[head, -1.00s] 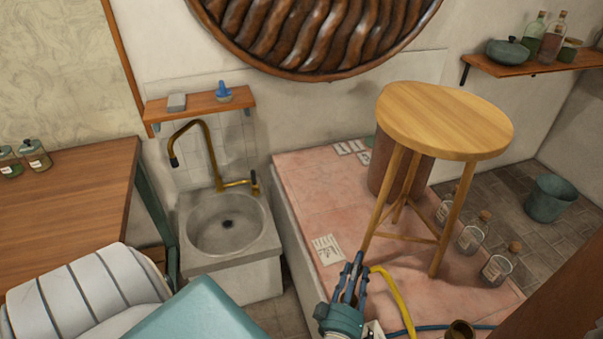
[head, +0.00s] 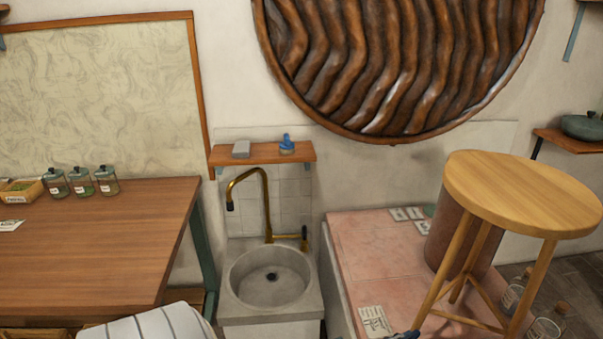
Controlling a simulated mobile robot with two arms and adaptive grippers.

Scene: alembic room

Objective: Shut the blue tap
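A brass tap (head: 265,205) with a curved spout stands behind a round-bowled stone sink (head: 233,306). At the right of its base is a small dark lever (head: 304,236), whose colour is hard to tell at this size. No water stream shows under the spout. A small blue object (head: 287,145) sits on the wooden shelf above the sink; I cannot tell exactly what it is. My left gripper is out of view.
A wooden table (head: 100,240) with jars stands left of the sink. A pink-topped platform (head: 375,270) with a round wooden stool (head: 525,190) is on the right. The wall shelf (head: 262,154) overhangs the tap. Glass bottles (head: 548,325) stand near the stool.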

